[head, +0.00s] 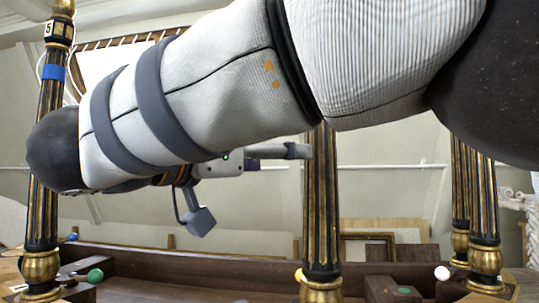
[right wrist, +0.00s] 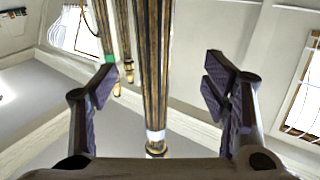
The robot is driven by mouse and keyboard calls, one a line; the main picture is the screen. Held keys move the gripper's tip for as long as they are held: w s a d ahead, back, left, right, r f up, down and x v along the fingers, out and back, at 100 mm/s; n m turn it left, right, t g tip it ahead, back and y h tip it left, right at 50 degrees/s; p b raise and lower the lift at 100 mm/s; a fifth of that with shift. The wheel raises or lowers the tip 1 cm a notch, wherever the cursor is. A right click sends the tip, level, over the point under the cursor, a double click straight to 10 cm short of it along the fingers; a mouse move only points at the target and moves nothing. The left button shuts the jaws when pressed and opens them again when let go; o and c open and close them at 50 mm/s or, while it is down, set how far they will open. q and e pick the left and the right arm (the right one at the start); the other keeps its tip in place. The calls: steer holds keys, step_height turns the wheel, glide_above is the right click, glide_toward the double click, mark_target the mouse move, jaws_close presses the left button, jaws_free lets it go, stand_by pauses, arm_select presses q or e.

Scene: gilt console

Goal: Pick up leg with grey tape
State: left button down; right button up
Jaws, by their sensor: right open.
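A black and gold fluted leg (head: 321,190) stands upright right of centre in the head view; its top is hidden behind my right arm. My right gripper (head: 295,151) reaches close to it from the left. In the right wrist view the jaws (right wrist: 160,78) are open and empty, with a fluted leg (right wrist: 152,70) showing between the two fingers. My left gripper is out of view.
A leg with blue tape (head: 53,72) stands at the far left. Two more gilt legs (head: 484,190) (head: 459,190) stand at the right. Dark wooden rails (head: 180,266) run along the bottom.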

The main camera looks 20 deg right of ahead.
mark_target(312, 160)
steer(key=shift+g, duration=0.3)
steer(key=x, duration=0.7)
steer(key=f+x, duration=0.1)
steer(key=x, duration=0.3)
steer(key=shift+s+d, duration=0.1)
steer(key=shift+d, duration=0.35)
steer(key=shift+a+r, duration=0.1)
steer(key=shift+c, duration=1.1)
steer(key=shift+s+m, duration=0.1)
steer(key=shift+m, duration=0.2)
steer(key=c, duration=1.2)
